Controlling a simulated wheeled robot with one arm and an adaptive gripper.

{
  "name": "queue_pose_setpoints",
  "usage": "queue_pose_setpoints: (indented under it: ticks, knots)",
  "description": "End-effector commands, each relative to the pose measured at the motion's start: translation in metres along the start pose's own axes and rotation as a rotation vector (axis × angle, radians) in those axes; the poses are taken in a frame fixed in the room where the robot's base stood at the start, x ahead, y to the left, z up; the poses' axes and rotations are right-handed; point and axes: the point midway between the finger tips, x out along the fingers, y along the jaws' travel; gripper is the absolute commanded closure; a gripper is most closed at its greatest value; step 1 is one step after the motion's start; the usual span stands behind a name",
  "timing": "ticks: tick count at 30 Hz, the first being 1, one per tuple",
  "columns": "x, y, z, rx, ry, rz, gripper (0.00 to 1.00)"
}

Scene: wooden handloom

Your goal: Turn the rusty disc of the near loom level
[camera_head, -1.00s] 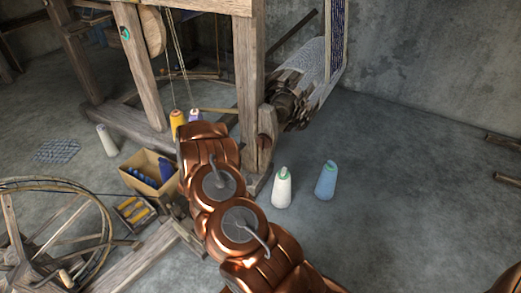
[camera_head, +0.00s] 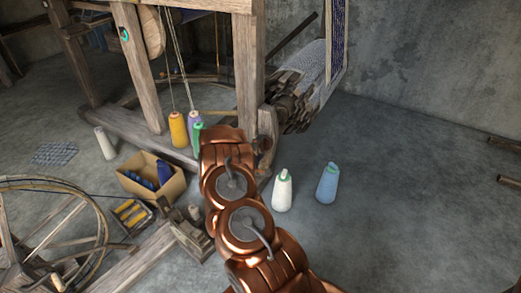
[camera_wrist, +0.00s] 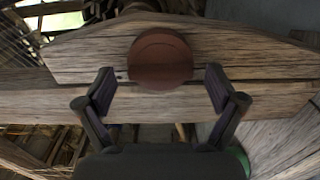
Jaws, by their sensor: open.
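The rusty disc (camera_wrist: 160,58) is a round, reddish-brown piece on the face of a weathered wooden beam in the wrist view. It sits just ahead of my gripper (camera_wrist: 159,90), centred between the two fingers. The fingers are open and spread wide on either side of the disc, with nothing held between them. I cannot tell whether they touch it. In the head view, the near loom (camera_head: 246,95) stands behind my copper arm. The disc shows there only as a small, partly hidden reddish patch (camera_head: 265,143) on the loom's post, and the gripper is hidden by the arm.
A cardboard box (camera_head: 176,187), a tray of yellow spools (camera_head: 131,214) and a spinning wheel (camera_head: 50,235) are on the left. The floor at right is mostly clear.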

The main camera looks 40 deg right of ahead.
Motion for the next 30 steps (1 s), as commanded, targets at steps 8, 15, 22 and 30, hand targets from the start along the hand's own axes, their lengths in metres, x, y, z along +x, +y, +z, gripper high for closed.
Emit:
queue_pose_setpoints:
  ticks: [8, 15, 22, 30]
  knots:
    - [0.0035, -0.0002, 0.0002, -0.001, 0.0, -0.002, 0.06]
    - [0.0033, -0.0003, 0.0002, -0.001, 0.0, -0.002, 0.25]
    - [0.0032, -0.0003, 0.0003, -0.001, 0.0, -0.002, 0.49]
    - [0.0032, -0.0001, 0.0003, 0.001, 0.0, -0.002, 0.66]
